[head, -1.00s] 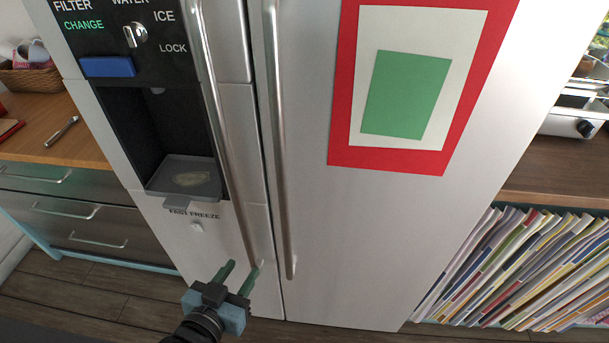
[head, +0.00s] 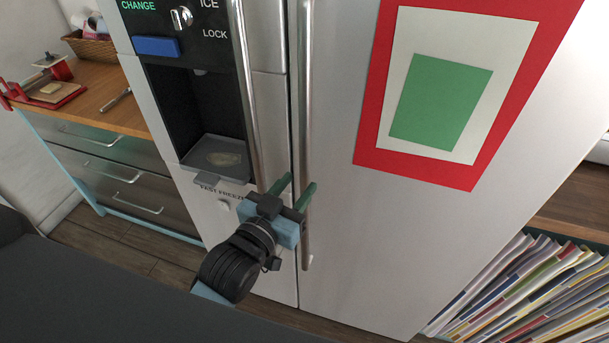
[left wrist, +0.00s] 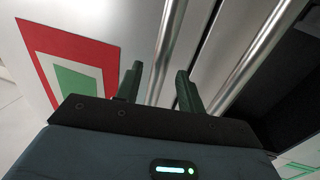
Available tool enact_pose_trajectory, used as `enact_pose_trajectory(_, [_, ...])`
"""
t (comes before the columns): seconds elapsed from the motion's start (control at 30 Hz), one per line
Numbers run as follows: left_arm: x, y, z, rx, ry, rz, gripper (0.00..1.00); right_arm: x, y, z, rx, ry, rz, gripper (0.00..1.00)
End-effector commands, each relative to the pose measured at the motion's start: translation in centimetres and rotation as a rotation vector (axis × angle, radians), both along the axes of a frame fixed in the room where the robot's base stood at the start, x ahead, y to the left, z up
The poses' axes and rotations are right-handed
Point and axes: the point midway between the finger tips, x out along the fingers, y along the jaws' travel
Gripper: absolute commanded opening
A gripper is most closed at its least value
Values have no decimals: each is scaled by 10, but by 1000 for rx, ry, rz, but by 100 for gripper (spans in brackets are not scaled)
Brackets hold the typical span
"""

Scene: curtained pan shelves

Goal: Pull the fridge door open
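The silver fridge has two doors. The right door (head: 335,220) carries a long vertical bar handle (head: 304,120), and the left door has its own bar handle (head: 247,85). Both doors look shut. My left gripper (head: 296,184) is open at the lower part of the right door's handle. In the left wrist view, that handle (left wrist: 170,35) runs between my two green fingers (left wrist: 159,80), with gaps showing. I cannot tell how deep it sits between them. The left door's handle (left wrist: 250,55) is outside the fingers. My right gripper is not in view.
A red-framed poster (head: 370,145) is on the right door. The water dispenser (head: 205,115) is in the left door. A drawer cabinet (head: 105,175) stands at left, and a shelf of magazines (head: 530,290) at right. Wooden floor (head: 125,255) shows at lower left.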

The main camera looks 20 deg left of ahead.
Motion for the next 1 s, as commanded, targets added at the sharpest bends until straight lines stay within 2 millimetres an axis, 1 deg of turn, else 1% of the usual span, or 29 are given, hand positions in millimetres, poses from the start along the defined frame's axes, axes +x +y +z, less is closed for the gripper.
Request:
enact_pose_trajectory(0.03, [8,-2,4,-1,-7,0,39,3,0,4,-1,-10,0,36])
enact_pose_trajectory(0.1, [18,-4,4,-1,-6,0,39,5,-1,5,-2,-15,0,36])
enact_pose_trajectory(0.3, [35,-8,1,0,-1,0,39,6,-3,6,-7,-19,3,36])
enact_pose_trajectory(0.43, [38,-9,1,-1,0,0,39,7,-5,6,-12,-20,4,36])
enact_pose_trajectory(0.67, [38,-9,0,-1,1,0,39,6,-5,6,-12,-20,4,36])
enact_pose_trajectory(0.93, [38,-9,0,-1,1,0,3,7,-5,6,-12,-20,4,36])
enact_pose_trajectory(0.97, [38,-9,0,-1,1,0,0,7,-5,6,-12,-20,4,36])
enact_pose_trajectory(1.0, [38,-9,0,-1,1,0,0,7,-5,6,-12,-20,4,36])
